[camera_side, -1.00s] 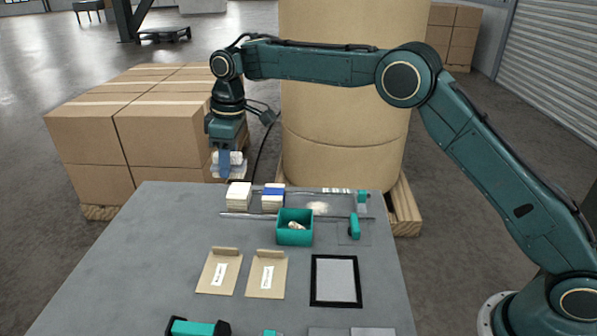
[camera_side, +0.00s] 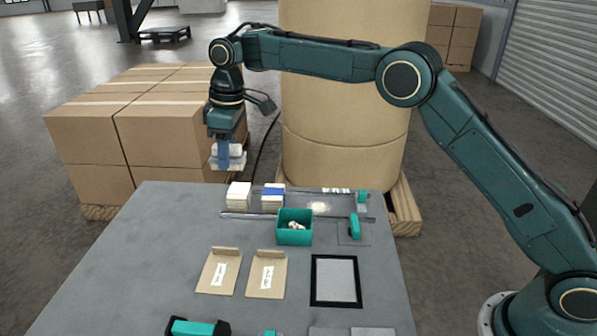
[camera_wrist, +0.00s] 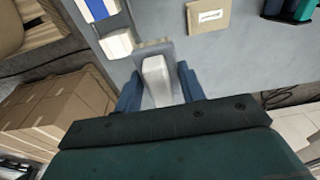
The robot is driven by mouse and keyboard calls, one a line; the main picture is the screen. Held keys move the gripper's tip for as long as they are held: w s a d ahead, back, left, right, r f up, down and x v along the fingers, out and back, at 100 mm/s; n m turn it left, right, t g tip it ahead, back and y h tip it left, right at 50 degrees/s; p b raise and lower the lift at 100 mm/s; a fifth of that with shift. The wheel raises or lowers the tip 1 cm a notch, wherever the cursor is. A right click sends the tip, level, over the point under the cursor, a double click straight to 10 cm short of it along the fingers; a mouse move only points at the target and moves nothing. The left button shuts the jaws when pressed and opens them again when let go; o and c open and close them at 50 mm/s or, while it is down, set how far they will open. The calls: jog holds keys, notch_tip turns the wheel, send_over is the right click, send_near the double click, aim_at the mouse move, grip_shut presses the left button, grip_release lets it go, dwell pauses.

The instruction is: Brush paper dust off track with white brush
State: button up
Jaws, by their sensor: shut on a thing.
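My gripper (camera_side: 225,152) is shut on the white brush (camera_side: 236,162) and holds it in the air past the back left of the table. In the wrist view the brush (camera_wrist: 157,78) shows as a pale handle with a grey-tan end between my two blue fingers. The track (camera_side: 335,217) is a pair of thin metal rails along the back of the table. A pale patch of paper dust (camera_side: 319,207) lies between the rails, right of the middle. My gripper is to the left of the dust and well above the table.
A white stack (camera_side: 238,197) and a blue-topped stack (camera_side: 273,199) stand at the track's left part. A teal bin (camera_side: 295,237) with small pale contents stands in front of it. Teal pieces (camera_side: 355,226) stand at its right. Two kraft envelopes (camera_side: 219,272) and a black-framed pad (camera_side: 336,281) lie nearer.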

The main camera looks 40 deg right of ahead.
jog(key=shift+d+f, duration=0.25)
jog(key=shift+d, duration=0.25)
jog(key=s+d+f+m, duration=0.3)
jog(key=d, duration=0.4)
jog(key=s+d+f+m, duration=0.2)
jog(key=d+f+m, duration=0.1)
jog(key=d, duration=0.5)
jog(key=s+d+f+m+h, duration=0.1)
jog(key=s+d+f+m, duration=0.2)
jog(key=d+f, duration=0.2)
jog(key=d, duration=0.3)
jog(key=shift+s+d, duration=0.15)
jog(key=shift+s, duration=0.15)
jog(key=shift+f, duration=0.1)
